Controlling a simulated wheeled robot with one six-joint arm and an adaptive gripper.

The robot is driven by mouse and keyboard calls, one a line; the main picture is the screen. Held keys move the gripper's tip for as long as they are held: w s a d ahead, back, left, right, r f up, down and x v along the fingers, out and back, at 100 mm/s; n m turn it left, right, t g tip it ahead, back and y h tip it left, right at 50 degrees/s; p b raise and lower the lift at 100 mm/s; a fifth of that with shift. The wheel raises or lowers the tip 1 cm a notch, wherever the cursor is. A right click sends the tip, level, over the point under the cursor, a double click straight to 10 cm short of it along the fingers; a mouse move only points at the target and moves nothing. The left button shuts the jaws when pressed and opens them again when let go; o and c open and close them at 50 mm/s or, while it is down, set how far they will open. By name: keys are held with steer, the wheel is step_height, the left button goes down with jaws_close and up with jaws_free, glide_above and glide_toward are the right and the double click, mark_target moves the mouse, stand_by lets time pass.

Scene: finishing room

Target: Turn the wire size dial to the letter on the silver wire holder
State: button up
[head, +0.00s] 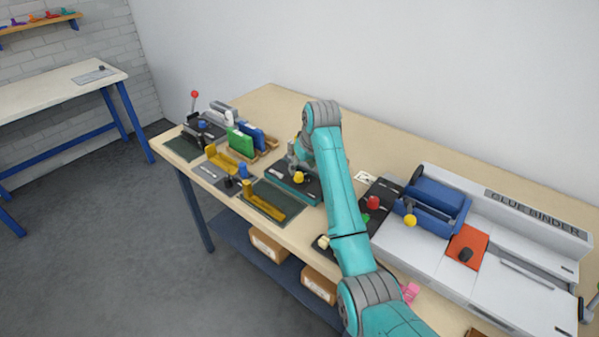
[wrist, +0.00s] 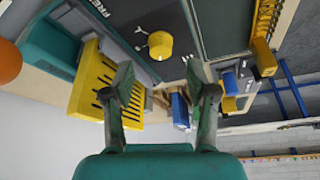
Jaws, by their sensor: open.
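A round yellow dial (wrist: 160,45) with a raised grip sits on a dark panel in the wrist view, beside small white marks too small to read. A yellow knob (head: 299,177) on the teal machine also shows in the head view. My gripper (wrist: 166,88) is open and empty, its two fingers apart, with the dial beyond the gap between them. In the head view my gripper (head: 293,155) is over the teal machine, partly hidden by my arm. I cannot pick out the silver wire holder or its letter with certainty.
A yellow slotted piece (wrist: 95,85) and an orange ball (wrist: 8,62) are left of the dial in the wrist view. Green (head: 240,141) and blue (head: 251,134) upright pieces stand left of my arm. A large grey glue binder (head: 500,275) fills the right of the bench.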

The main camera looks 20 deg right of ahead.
mark_target(299, 174)
steer(key=shift+x, duration=2.4)
steer(key=shift+r, duration=0.1)
jaws_close()
